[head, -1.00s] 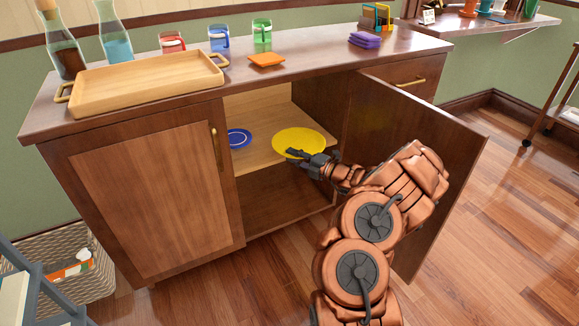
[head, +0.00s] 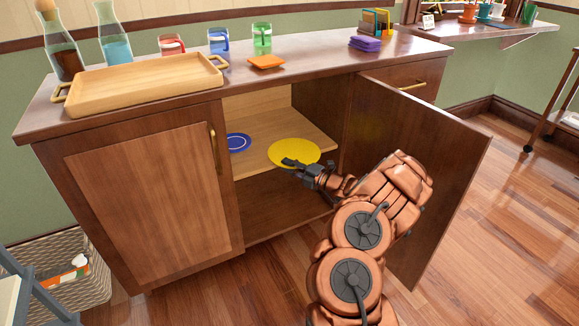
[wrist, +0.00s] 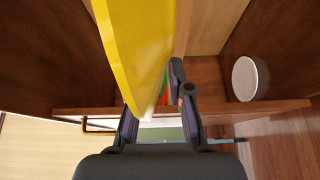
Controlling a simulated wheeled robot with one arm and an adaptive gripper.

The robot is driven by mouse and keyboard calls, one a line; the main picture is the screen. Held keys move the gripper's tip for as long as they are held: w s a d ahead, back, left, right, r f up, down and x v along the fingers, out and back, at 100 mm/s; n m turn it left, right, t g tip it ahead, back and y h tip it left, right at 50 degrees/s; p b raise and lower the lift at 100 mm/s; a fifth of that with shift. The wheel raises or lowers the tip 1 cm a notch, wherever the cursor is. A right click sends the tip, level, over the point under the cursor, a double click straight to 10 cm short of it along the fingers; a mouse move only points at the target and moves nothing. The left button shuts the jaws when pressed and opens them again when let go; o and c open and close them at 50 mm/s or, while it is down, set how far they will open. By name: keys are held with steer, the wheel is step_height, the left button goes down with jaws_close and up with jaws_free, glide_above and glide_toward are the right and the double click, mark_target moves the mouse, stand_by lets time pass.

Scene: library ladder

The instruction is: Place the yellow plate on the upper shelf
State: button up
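The yellow plate (head: 296,150) is in the open cabinet's opening, over the front part of the upper shelf (head: 308,130). My gripper (head: 289,162) is at its front edge, with a dark finger over the rim. In the wrist view the plate (wrist: 138,35) fills the top middle and runs down between the fingers (wrist: 155,95). One fingertip is hidden by it, and the other touches it. The gripper looks shut on the plate. I cannot tell whether its underside touches the shelf. A blue plate (head: 238,142) lies on the shelf to its left.
The right cabinet door (head: 420,170) stands open beside my arm. The left door (head: 150,200) is shut. A wooden tray (head: 145,87), mugs and bottles stand on the top. A white round dish (wrist: 249,78) shows in the wrist view. Bare shelf lies right of the yellow plate.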

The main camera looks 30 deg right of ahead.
steer(key=o, duration=0.4)
steer(key=shift+o, duration=0.2)
